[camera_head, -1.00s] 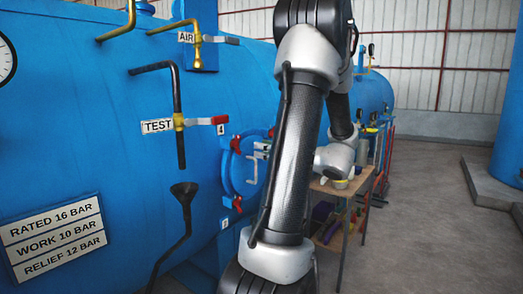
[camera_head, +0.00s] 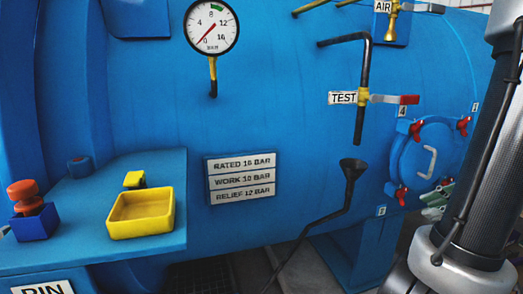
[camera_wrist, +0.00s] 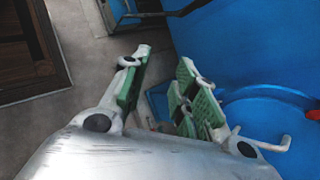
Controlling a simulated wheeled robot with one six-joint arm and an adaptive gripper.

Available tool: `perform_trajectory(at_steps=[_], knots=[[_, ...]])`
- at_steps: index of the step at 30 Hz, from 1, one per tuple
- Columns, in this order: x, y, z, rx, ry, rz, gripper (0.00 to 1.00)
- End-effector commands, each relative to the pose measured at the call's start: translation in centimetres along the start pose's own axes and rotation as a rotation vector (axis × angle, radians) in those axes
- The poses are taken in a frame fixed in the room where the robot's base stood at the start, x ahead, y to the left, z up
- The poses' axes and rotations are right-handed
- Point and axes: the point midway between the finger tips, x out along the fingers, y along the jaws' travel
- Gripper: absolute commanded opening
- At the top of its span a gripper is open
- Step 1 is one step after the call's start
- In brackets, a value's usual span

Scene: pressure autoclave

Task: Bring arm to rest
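My arm (camera_head: 480,180) stands at the right edge of the head view, partly cut off by the frame. My gripper (camera_wrist: 165,75) shows in the wrist view with its two green-padded fingers apart and nothing between them. In the head view its green fingers (camera_head: 437,203) show just left of my arm. They are in front of the lower right of the round blue hatch (camera_head: 425,150); whether they touch it cannot be told. The hatch has red clamps and a pale handle.
The large blue vessel (camera_head: 290,100) fills most of the head view. It carries a pressure gauge (camera_head: 211,26), a TEST valve with a red lever (camera_head: 395,99) and a black funnel pipe (camera_head: 350,180). A yellow tray (camera_head: 142,232) sits on a blue shelf at left. Grey floor (camera_wrist: 90,90) shows in the wrist view.

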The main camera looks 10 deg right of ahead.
Motion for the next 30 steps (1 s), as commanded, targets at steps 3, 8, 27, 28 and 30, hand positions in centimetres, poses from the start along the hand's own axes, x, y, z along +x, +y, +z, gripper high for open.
perform_trajectory(at_steps=[3, 8, 27, 28, 30], knots=[[0.0, 3.4, 2.1, -0.353, 0.092, 0.237, 0.29], [-1.2, 5.5, 4.1, -0.873, 0.196, 0.513, 0.29], [-0.4, 5.0, 16.8, -2.009, 0.219, 0.595, 0.29], [-0.3, 5.0, 16.8, -2.013, 0.215, 0.595, 0.29], [-0.3, 5.0, 16.8, -2.013, 0.215, 0.595, 0.29]])
